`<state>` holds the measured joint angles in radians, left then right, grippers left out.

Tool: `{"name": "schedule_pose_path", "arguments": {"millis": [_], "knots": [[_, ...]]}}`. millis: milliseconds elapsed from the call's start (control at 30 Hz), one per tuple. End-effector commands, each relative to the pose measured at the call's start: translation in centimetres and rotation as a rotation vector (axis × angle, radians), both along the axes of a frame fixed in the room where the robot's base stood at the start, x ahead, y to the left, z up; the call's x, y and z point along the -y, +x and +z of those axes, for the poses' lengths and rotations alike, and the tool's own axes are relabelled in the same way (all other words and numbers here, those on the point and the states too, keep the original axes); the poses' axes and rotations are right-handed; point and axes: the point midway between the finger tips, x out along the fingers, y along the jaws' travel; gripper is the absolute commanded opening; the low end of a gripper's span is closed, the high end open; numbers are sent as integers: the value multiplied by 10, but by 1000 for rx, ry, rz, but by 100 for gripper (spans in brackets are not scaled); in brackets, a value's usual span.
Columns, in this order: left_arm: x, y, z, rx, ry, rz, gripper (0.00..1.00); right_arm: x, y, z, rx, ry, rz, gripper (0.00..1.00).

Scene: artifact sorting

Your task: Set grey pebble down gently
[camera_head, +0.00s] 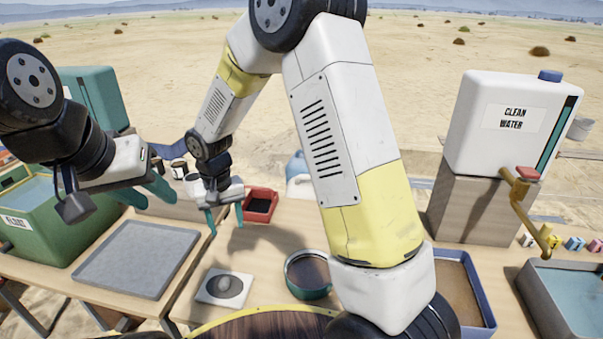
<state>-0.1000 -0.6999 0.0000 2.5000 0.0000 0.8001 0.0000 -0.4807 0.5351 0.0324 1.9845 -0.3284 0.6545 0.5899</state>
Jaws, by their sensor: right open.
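The grey pebble (229,285) is a smooth, rounded stone resting on a white square pad (205,296) on the wooden table, in the lower left middle of the head view. My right gripper (225,226) hangs with its teal fingers pointing down, behind and above the pebble in the picture. Its fingers are apart, with nothing between them, and clear of the pebble. My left gripper (152,198) is further left, above the back of the grey mat. Its teal fingers are apart and it appears empty.
A grey mat (137,258) lies left of the pad. A round teal-rimmed pan (308,292) stands close on its right. A red tray (261,204) is behind. A green tub (52,232) stands left. A blue tray (482,306) and a water tank (500,140) are right.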

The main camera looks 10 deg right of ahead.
Motion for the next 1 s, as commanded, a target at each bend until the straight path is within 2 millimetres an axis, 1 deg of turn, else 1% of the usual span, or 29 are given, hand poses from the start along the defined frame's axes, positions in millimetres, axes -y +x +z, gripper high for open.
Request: {"name": "schedule_pose_path", "arguments": {"millis": [33,67,100,167,200,300,367,400,467,500,633,700,800,900,1000], "knots": [[0,0,0,0,0,0,36,19,0,30,30,23,-18,52],[0,0,0,0,0,0,36,29,-3,44,43,35,-24,52],[0,0,0,0,0,0,36,42,-6,63,61,50,-32,52],[0,0,0,0,0,0,36,62,-14,89,88,72,-44,52],[0,0,0,0,0,0,36,75,-20,105,108,87,-50,52],[0,0,0,0,0,0,36,106,-41,141,158,121,-67,52],[0,0,0,0,0,0,36,124,-55,160,191,139,-78,52],[0,0,0,0,0,0,36,134,-66,171,213,151,-83,52],[0,0,0,0,0,0,36,149,-83,186,248,169,-90,52],[0,0,0,0,0,0,36,159,-94,195,272,179,-95,52],[0,0,0,0,0,0,36,182,-132,215,347,208,-106,52],[0,0,0,0,0,0,36,190,-149,221,382,219,-108,52],[0,0,0,0,0,0,36,197,-167,225,418,229,-110,52],[0,0,0,0,0,0,36,201,-177,227,440,234,-108,52],[0,0,0,0,0,0,36,202,-181,227,447,236,-107,52]]}}
